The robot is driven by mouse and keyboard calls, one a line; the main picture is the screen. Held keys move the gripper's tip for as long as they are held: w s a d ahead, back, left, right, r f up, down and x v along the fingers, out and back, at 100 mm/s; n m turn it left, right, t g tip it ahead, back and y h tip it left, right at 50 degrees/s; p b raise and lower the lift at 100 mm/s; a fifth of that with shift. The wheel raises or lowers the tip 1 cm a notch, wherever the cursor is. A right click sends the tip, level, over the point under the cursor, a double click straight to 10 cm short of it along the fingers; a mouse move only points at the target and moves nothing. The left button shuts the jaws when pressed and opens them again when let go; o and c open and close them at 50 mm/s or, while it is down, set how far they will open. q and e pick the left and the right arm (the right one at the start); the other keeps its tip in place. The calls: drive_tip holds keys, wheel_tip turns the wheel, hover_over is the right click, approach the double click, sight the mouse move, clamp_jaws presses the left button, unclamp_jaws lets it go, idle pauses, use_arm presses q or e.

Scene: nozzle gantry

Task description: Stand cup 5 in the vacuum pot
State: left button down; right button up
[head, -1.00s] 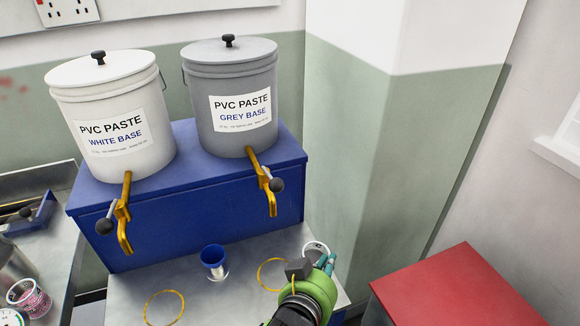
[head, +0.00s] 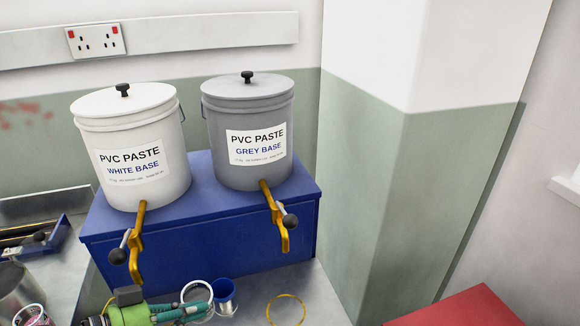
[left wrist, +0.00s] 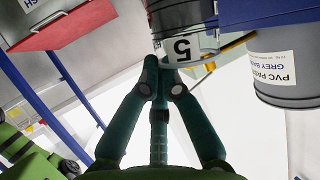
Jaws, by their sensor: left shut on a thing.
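Cup 5 (left wrist: 183,50) is grey with a white label reading 5 and a pale rim, and it is between my fingertips in the left wrist view. My left gripper (head: 205,308), green with teal fingers, comes in at the bottom of the head view, near the white base tap. It is shut on cup 5, whose pale round rim (head: 197,291) shows at the fingertips; the rest of the cup is mostly hidden there. The gripper also shows in the left wrist view (left wrist: 162,72). A steel pot (head: 18,287) at the left edge may be the vacuum pot; I cannot tell.
A yellow ring (head: 286,310) marks the bench below the grey bucket's tap. White (head: 135,190) and grey (head: 248,172) paste buckets stand on a blue stand (head: 200,240). A patterned cup (head: 30,315) is near the pot.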

use_arm(q)
drive_tip(key=shift+s+a+r+m+g, duration=0.25)
drive_tip(key=shift+s+a+r, duration=0.1)
drive_tip(key=shift+r, duration=0.2)
drive_tip(key=shift+s+a+r+m+g, duration=0.15)
drive_tip(key=shift+s+a+r+g, duration=0.15)
drive_tip(key=shift+r, duration=0.25)
drive_tip(key=shift+t, duration=0.25)
